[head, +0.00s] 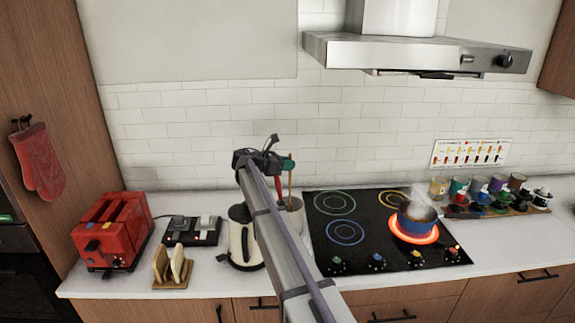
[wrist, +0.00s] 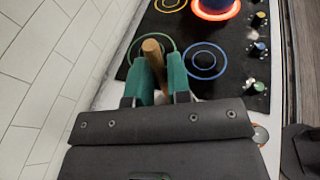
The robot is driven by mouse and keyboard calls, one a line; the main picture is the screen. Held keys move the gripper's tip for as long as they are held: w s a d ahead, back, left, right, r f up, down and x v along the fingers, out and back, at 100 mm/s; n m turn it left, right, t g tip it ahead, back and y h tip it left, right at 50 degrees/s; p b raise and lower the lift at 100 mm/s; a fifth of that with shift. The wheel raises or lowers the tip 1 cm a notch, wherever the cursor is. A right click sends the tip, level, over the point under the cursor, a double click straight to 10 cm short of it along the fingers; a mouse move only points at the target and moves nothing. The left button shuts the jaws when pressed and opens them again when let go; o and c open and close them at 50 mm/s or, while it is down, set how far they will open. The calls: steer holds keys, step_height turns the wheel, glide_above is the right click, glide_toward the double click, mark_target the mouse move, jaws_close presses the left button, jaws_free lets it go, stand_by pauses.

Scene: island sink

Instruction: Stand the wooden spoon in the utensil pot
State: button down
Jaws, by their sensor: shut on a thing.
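My gripper (head: 287,163) is above the counter left of the hob, its green fingers shut on the wooden spoon (head: 290,184). In the wrist view the spoon's rounded wooden end (wrist: 152,48) sticks out between the green fingertips (wrist: 164,72). In the head view the spoon hangs about upright below the fingers. The grey utensil pot (head: 294,218) stands directly below, partly hidden by my arm. The spoon's lower part meets the pot's mouth in the picture; I cannot tell how deep it is inside. A red thin handle (head: 279,187) shows beside the spoon.
A cream kettle (head: 243,240) stands close left of the pot. The black hob (head: 345,215) is to the right, with a blue pan (head: 416,218) on a glowing red ring. A red toaster (head: 110,232) and toast rack (head: 172,270) are farther left. The tiled wall is behind.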

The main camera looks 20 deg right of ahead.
steer(key=c, duration=1)
jaws_free()
steer(key=shift+a, duration=0.1)
steer(key=p+v, duration=0.3)
steer(key=v, duration=0.7)
steer(key=shift+a+r, duration=0.1)
steer(key=shift+a, duration=0.2)
